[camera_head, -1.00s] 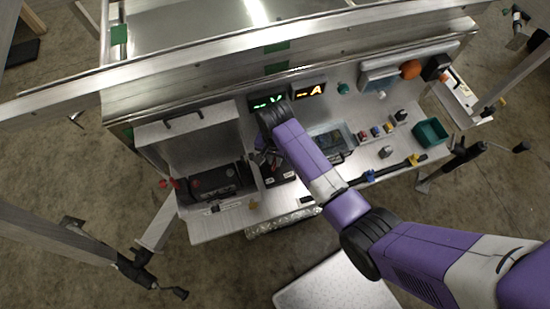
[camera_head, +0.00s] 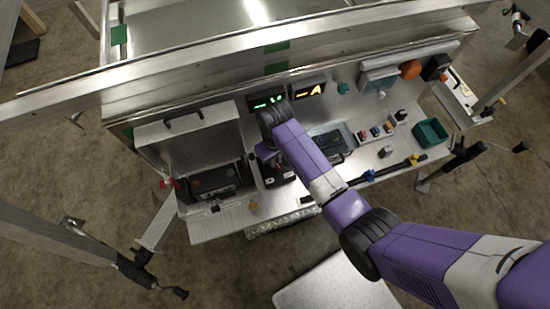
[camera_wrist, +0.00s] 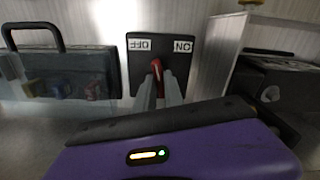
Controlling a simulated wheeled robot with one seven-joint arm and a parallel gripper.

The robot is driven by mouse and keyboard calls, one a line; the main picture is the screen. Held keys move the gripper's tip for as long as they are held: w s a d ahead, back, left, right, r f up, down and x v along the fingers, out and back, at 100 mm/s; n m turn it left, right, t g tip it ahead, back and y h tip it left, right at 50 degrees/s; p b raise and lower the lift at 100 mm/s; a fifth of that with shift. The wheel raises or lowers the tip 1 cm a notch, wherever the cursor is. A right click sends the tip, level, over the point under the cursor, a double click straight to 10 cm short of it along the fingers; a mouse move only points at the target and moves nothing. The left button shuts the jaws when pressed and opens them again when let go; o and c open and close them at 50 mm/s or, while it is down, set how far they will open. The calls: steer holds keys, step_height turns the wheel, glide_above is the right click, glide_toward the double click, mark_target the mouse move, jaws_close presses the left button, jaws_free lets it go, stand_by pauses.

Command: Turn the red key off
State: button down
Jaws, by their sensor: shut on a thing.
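The red key (camera_wrist: 157,68) sits on a black switch plate with an OFF label on the left and an ON label on the right (camera_wrist: 182,46) in the wrist view. The labels appear upside down there. The key stands close to upright between the labels, leaning slightly. My gripper (camera_wrist: 160,88) is shut on the key, with a grey finger on each side of it. In the head view, my gripper is over the black switch box (camera_head: 278,172), and my purple wrist hides the key.
An open-lidded box (camera_head: 180,140) with a black battery (camera_head: 212,182) stands left of the switch. Lit green (camera_head: 266,103) and orange (camera_head: 310,90) displays are behind. A clear-covered box (camera_head: 328,138), small coloured knobs and a teal bin (camera_head: 430,131) lie to the right.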

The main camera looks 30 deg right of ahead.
steer(key=n, duration=0.5)
steer(key=shift+n, duration=0.3)
stand_by(0.4)
steer(key=c, duration=1.4)
jaws_free()
steer(key=shift+c, duration=0.2)
steer(key=shift+r+b, duration=0.45)
steer(key=shift+r, duration=3.5)
